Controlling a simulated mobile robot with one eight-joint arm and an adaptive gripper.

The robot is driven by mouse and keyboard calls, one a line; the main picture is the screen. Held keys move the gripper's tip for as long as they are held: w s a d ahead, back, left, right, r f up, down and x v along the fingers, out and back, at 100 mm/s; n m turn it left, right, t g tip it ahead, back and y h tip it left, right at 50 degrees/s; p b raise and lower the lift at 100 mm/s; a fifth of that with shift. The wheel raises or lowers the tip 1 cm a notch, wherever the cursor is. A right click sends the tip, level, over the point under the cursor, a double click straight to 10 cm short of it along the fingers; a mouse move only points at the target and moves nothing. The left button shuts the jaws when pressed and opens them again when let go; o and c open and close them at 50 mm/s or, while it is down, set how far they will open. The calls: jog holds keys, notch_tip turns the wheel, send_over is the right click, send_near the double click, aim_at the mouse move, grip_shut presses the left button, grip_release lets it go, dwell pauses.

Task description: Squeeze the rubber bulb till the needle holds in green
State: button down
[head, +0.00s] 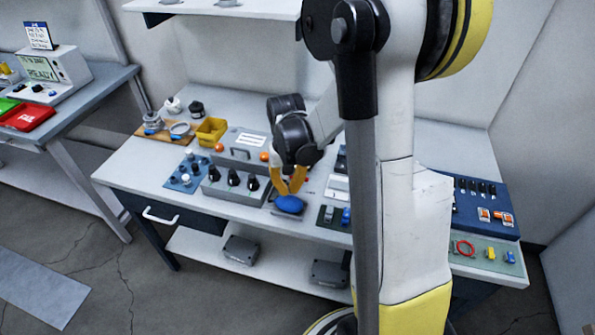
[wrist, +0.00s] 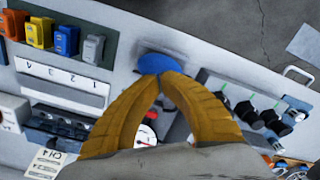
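The blue rubber bulb (head: 289,204) sits at the front of the bench, and it also shows in the wrist view (wrist: 158,63) just beyond my fingertips. My gripper (head: 288,192) points down at it with yellow-orange fingers. In the wrist view the fingertips (wrist: 160,77) are drawn close together and overlap the bulb's near edge. The bulb looks full and oval; I see no part of it clearly pinched between the fingers. A round white gauge (wrist: 146,135) with a red mark shows partly between the fingers. Its needle and any green zone are too small and covered to read.
Black knobs on a grey box (head: 233,190) stand close left of the bulb. A small panel with grey and blue parts (head: 333,216) is close right. A yellow bin (head: 211,132) is at the back left. The bench's front left corner is clear.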

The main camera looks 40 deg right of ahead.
aim_at(289, 198)
jog(key=shift+f+b, duration=1.95)
jog(key=shift+f, duration=0.35)
dwell(0.8)
jog(key=shift+r, duration=0.1)
dwell(0.5)
jog(key=shift+r+p, duration=2.6)
jog(key=shift+r, duration=0.9)
notch_tip(289, 198, up, 3)
jog(key=m+p, duration=0.2)
jog(key=m, duration=0.1)
jog(key=shift+f, duration=0.1)
notch_tip(289, 198, down, 5)
jog(key=m+b, duration=0.3)
jog(key=shift+f+b, duration=0.2)
jog(key=shift+b, duration=0.2)
